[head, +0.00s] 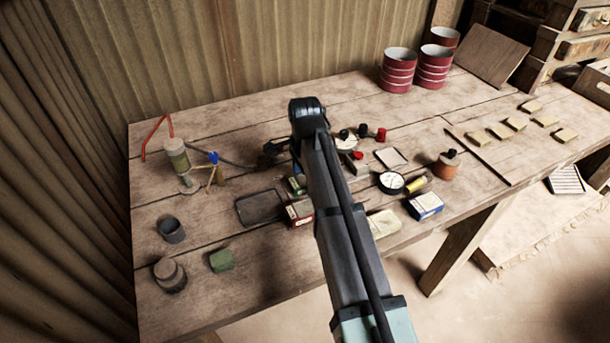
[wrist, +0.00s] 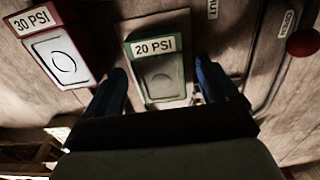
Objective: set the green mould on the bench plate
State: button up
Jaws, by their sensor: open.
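A green block labelled 20 PSI, which looks like the green mould (wrist: 160,75), lies between my fingers in the wrist view. In the head view a small green part (head: 297,186) shows beside my arm, which hides the rest. My gripper (wrist: 160,72) is open, one blue finger on each side of the block; I cannot tell whether they touch it. A dark flat rectangular plate (head: 260,207), perhaps the bench plate, lies bare to the left of my arm.
A red block labelled 30 PSI (wrist: 60,45) sits close left of my fingers. Another green block (head: 221,260) and a grey cup (head: 172,230) stand at the front left. A white gauge (head: 391,182) and a blue box (head: 425,205) lie to the right. Red tins (head: 398,70) stand behind.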

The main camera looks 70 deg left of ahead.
notch_tip(320, 180, up, 14)
dwell(0.7)
